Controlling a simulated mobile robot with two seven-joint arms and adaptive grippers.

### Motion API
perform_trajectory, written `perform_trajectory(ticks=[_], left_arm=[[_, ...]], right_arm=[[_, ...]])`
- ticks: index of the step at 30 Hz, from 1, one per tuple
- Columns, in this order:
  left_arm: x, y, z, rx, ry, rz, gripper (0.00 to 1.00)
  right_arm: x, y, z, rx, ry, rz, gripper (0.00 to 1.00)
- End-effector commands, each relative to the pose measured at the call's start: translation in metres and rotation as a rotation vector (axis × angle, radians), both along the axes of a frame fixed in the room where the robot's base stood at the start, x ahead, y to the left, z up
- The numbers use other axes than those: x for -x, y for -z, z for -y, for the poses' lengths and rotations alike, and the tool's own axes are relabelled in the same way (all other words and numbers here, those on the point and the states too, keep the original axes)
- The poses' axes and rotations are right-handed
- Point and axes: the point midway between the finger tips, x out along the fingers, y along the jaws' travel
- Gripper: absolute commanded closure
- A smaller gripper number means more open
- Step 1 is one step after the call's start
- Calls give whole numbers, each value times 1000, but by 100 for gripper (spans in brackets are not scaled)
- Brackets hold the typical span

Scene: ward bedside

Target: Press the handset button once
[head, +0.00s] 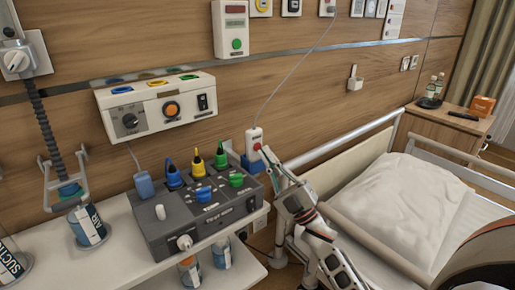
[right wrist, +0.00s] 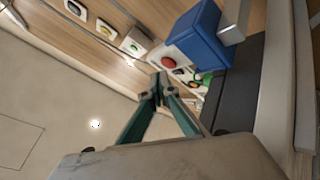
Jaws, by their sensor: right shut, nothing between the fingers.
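The handset (head: 254,138) is white with a red button on its front. It stands upright in a blue holder (head: 251,162) at the right end of the grey console, and a thin cord runs up from it. In the right wrist view the red button (right wrist: 168,62) shows just beyond the fingertips, beside the blue holder (right wrist: 200,38). My right gripper (head: 272,153) is shut and empty, its tips close to the handset's right side. It also shows in the wrist view (right wrist: 159,86). Whether the tips touch the handset cannot be told. My left gripper is not in view.
The grey console (head: 200,215) with coloured knobs stands on a white shelf (head: 140,277) left of my arm. A bed (head: 400,205) with a rail is at the right. A wall unit (head: 158,106) hangs above the console, and a bedside cabinet (head: 440,124) stands behind.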

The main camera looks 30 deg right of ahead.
Motion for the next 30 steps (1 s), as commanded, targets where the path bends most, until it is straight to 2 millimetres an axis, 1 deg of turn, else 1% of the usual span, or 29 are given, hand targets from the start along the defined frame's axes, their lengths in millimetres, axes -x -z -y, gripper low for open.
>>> perform_trajectory(ticks=[16,30], left_arm=[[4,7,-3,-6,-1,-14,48],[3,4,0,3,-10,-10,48]], right_arm=[[0,0,0,0,0,0,100],[0,0,0,0,0,0,100]])
